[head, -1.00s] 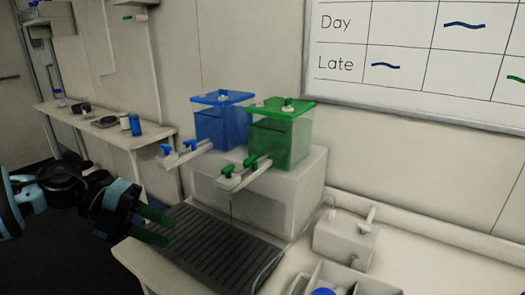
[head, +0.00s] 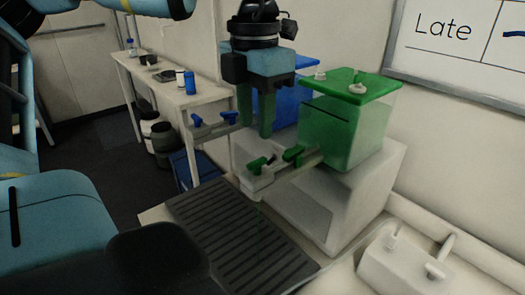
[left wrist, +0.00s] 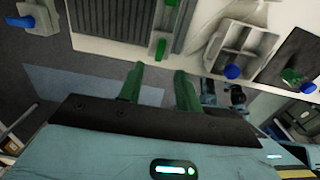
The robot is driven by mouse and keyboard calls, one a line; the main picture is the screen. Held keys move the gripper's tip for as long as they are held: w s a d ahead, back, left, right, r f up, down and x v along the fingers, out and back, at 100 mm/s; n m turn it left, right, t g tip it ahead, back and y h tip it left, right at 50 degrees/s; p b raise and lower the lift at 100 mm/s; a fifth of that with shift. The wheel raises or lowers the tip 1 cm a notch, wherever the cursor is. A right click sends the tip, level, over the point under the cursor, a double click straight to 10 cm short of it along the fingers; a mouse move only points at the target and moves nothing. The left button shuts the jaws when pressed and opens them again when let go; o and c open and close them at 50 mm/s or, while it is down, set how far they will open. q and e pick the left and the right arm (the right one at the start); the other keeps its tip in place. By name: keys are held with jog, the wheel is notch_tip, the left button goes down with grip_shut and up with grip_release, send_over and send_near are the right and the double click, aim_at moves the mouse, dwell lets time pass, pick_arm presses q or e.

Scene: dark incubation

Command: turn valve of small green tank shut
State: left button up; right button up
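The small green tank (head: 345,130) stands on a white block, right of the blue tank (head: 290,90). Its pale valve bar sticks out front-left, with two green valve handles, one nearer the tank (head: 293,154) and one near the outer end (head: 256,165). A thin green stream falls from the bar's outer end. My left gripper (head: 256,128) points down above and behind the bar, fingers apart and empty, partly hiding the blue tank. In the left wrist view a green handle (left wrist: 160,48) shows beyond the spread fingers (left wrist: 158,80). My right gripper is out of view.
A dark slatted drip tray (head: 240,235) lies below the spouts. A white box with levers (head: 405,268) stands at lower right. A side table (head: 205,92) is further back.

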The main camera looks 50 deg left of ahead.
aim_at(257, 161)
pick_arm(q)
notch_tip(257, 161, down, 8)
jog(key=shift+w+r, duration=0.15)
dwell(0.3)
grip_shut()
